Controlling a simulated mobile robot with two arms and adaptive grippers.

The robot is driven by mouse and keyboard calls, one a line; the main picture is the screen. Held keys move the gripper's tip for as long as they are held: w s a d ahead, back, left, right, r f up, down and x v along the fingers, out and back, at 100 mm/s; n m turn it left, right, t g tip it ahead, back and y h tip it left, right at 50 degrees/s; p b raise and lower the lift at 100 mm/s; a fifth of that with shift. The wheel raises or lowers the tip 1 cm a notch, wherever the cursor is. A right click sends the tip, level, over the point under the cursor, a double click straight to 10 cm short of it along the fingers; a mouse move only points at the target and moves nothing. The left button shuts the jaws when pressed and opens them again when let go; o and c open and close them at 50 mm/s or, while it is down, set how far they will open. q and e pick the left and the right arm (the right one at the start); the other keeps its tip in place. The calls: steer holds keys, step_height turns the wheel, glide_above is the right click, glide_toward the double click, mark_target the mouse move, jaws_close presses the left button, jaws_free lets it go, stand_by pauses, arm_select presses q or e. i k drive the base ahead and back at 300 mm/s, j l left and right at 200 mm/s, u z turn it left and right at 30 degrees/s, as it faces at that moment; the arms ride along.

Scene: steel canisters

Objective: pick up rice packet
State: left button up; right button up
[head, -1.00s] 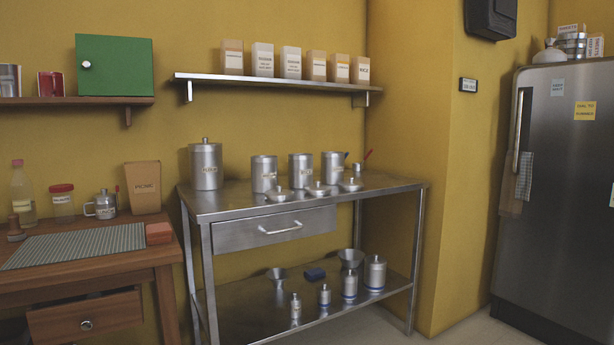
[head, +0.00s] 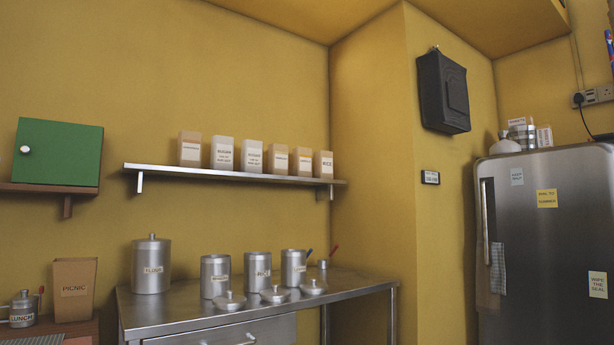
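The rice packet (head: 323,165) is a small tan box with a white label reading RICE. It stands upright at the right end of the steel wall shelf (head: 150,171), last in a row of several similar packets. A steel canister labelled RICE (head: 257,271) stands on the steel table below, with its lid off. Neither of my grippers shows in the head view.
The steel table (head: 180,312) holds several canisters and loose lids (head: 229,301). A green cabinet (head: 58,152) is at the left, a fridge (head: 550,230) at the right. A dark box (head: 443,92) hangs on the wall. The air before the shelf is clear.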

mark_target(324, 159)
steer(key=i+l, duration=0.65)
steer(key=i, duration=0.25)
